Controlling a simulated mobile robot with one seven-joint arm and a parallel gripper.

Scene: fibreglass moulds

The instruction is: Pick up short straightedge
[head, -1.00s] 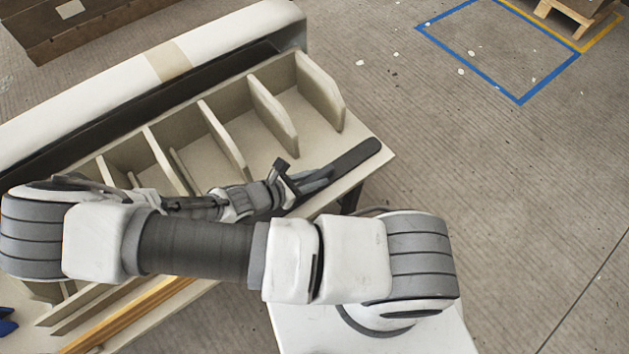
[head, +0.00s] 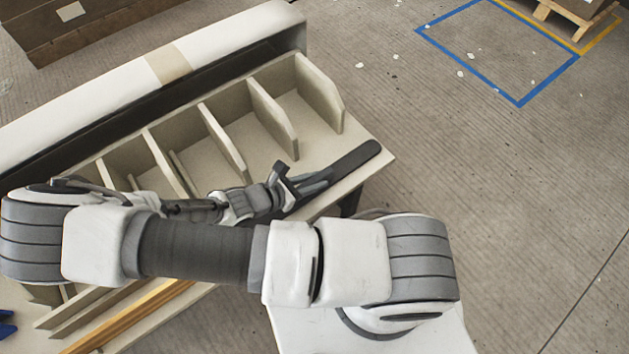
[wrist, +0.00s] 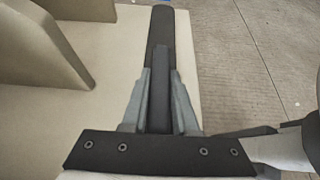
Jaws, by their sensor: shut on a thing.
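The short straightedge (head: 352,160) is a dark, flat bar with a rounded end. In the head view it lies along the front right edge of the bench, and its near part is hidden by my arm. My gripper (head: 312,182) is at the straightedge, low over the bench top. In the wrist view my gripper (wrist: 160,88) has a grey finger on each side of the straightedge (wrist: 161,30) and is shut on it. The bar runs straight out ahead of the fingers. I cannot tell whether it is clear of the bench top.
The bench (head: 352,183) carries a rack of upright dividers (head: 272,118) behind the straightedge. A long white roll (head: 110,88) lies behind the rack. Wooden strips (head: 130,312) lie at the lower left. Open floor (head: 480,180) is to the right.

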